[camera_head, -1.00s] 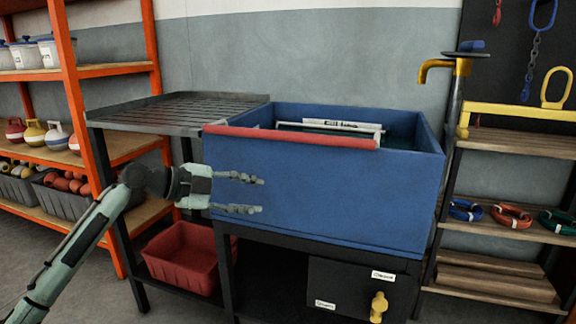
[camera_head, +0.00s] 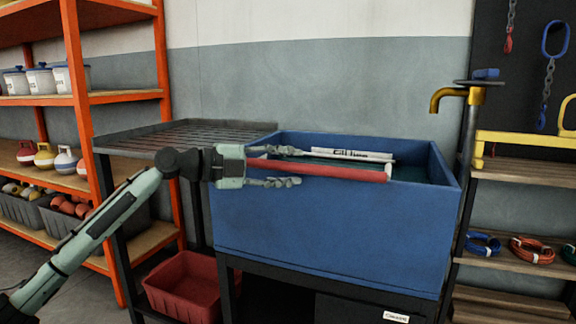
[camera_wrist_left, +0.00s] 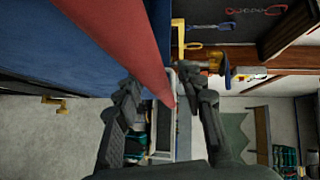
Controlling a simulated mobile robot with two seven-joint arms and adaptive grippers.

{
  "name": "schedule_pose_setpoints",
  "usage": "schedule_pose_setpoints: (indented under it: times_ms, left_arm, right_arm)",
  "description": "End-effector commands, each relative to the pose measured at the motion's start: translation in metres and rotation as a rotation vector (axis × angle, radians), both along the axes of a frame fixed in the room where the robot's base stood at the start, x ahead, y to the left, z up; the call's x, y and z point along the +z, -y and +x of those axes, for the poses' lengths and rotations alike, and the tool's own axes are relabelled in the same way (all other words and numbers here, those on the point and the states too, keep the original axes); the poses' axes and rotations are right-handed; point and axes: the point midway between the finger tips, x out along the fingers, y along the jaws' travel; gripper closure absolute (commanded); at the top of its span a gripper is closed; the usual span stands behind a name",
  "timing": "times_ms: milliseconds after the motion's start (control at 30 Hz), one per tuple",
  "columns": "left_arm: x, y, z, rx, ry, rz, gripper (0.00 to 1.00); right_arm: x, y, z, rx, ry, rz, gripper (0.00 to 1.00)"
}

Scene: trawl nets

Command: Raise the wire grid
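A blue tank (camera_head: 335,235) stands on a dark frame. A red bar (camera_head: 335,172) runs along its front rim, with a pale upright piece at its right end. A white labelled bar (camera_head: 350,154) lies behind it, inside the tank. The wire grid's mesh is not visible; I cannot tell how these bars join it. My left gripper (camera_head: 277,166) is open at the red bar's left part, one finger above it and one below. In the left wrist view, the red bar (camera_wrist_left: 125,45) reaches between the spread fingers (camera_wrist_left: 168,98). My right gripper is not in view.
A slatted dark drainer table (camera_head: 180,137) adjoins the tank's left side. A yellow tap (camera_head: 447,97) stands at the right. A red bin (camera_head: 185,288) sits below. Orange shelving (camera_head: 78,120) is at left, wooden shelves (camera_head: 520,222) at right.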

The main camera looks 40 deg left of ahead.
Motion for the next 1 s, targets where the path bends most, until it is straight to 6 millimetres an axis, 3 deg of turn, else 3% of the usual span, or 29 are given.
schedule_pose_setpoints:
  times_ms: [233, 567, 1000]
  left_arm:
    - [-0.0007, 0.0002, 0.0007, 0.001, -0.001, 0.001, 0.61]
    - [-0.0008, 0.0002, 0.0006, 0.0, -0.001, 0.001, 1.0]
    - [0.0011, 0.0003, 0.0004, 0.0, -0.004, 0.0, 1.0]
  right_arm:
    - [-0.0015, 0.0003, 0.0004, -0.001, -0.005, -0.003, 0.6]
    - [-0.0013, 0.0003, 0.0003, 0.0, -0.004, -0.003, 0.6]
    - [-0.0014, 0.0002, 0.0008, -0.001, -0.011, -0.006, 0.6]
